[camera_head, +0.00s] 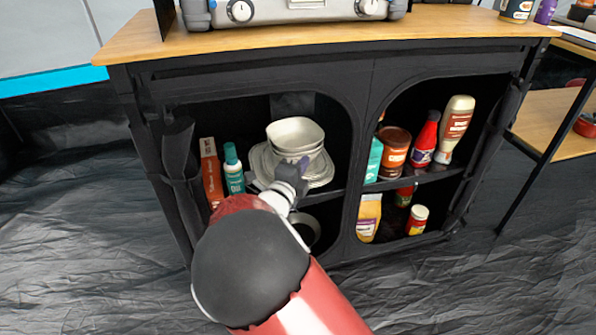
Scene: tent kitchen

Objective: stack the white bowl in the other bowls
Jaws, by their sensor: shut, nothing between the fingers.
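A white bowl (295,132) sits at the top of a stack of pale bowls on the upper shelf of the cabinet's left opening. The lower bowls (305,157) rest on pale plates (322,178). How many bowls are nested cannot be told. My gripper (297,167) is in front of the lower part of the stack, shut and empty, and it hides part of the bowls and plates. Whether it touches them cannot be told.
Left of the stack stand a teal-capped bottle (233,170) and an orange box (210,170). A divider (357,150) separates the right opening, with several jars and bottles. A round pot (308,232) sits on the lower shelf. The wooden top (320,32) overhangs above.

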